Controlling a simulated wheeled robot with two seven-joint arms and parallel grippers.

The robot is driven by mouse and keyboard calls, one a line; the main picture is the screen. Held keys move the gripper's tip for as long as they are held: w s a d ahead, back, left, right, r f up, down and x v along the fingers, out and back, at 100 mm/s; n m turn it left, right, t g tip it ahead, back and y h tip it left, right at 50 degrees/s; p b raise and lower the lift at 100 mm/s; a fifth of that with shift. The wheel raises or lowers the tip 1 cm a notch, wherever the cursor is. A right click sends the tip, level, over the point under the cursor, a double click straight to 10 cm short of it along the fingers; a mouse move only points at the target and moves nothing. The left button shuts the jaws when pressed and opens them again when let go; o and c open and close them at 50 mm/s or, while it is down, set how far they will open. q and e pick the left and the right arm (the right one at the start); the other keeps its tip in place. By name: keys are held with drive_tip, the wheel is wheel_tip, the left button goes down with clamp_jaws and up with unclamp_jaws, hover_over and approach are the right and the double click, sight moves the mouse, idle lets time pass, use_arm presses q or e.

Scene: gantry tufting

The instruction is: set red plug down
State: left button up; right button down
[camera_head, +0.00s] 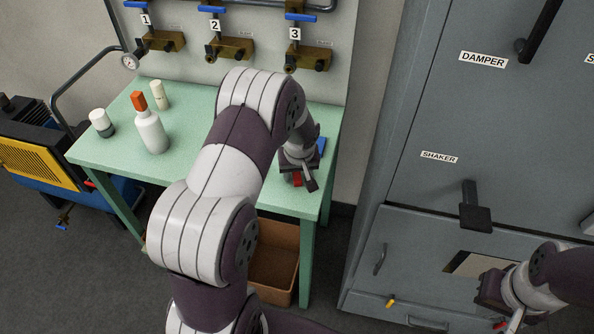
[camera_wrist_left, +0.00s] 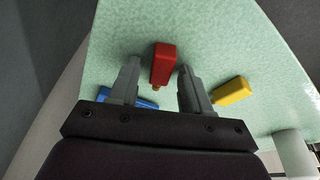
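The red plug (camera_wrist_left: 164,62) rests on the pale green table (camera_wrist_left: 235,40) in the left wrist view, its brass tip towards me. My left gripper (camera_wrist_left: 158,72) has its fingers apart on either side of it, with a gap showing at each side. In the head view the red plug (camera_head: 297,181) shows just under my left gripper (camera_head: 306,180) near the table's right front edge, partly hidden by it. My right gripper (camera_head: 512,321) is at the lower right, in front of the grey cabinet; its fingers are too small to read.
A blue plug (camera_wrist_left: 145,103) and a yellow plug (camera_wrist_left: 231,91) lie close on either side. A red-capped bottle (camera_head: 150,128) and white containers (camera_head: 101,122) stand on the table's left. Numbered valves (camera_head: 228,48) are on the wall behind. A brown bin (camera_head: 273,265) sits below.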

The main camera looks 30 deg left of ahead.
use_arm(q)
drive_tip(key=shift+r, duration=0.4)
drive_tip(key=s+d+v, duration=0.1)
drive_tip(key=v, duration=1.1)
drive_tip(key=s+d+f+m+h, duration=0.1)
drive_tip(key=s+d+m, duration=0.2)
drive_tip(key=s, duration=0.4)
drive_tip(key=s+d+f+m+g, duration=0.1)
drive_tip(key=s+d+m, duration=0.3)
drive_tip(key=s, duration=0.4)
drive_tip(key=shift+s+d+h+b, duration=0.15)
drive_tip(key=shift+d+h+b, duration=0.25)
drive_tip(key=shift+d, duration=0.05)
drive_tip(key=shift+f, duration=0.15)
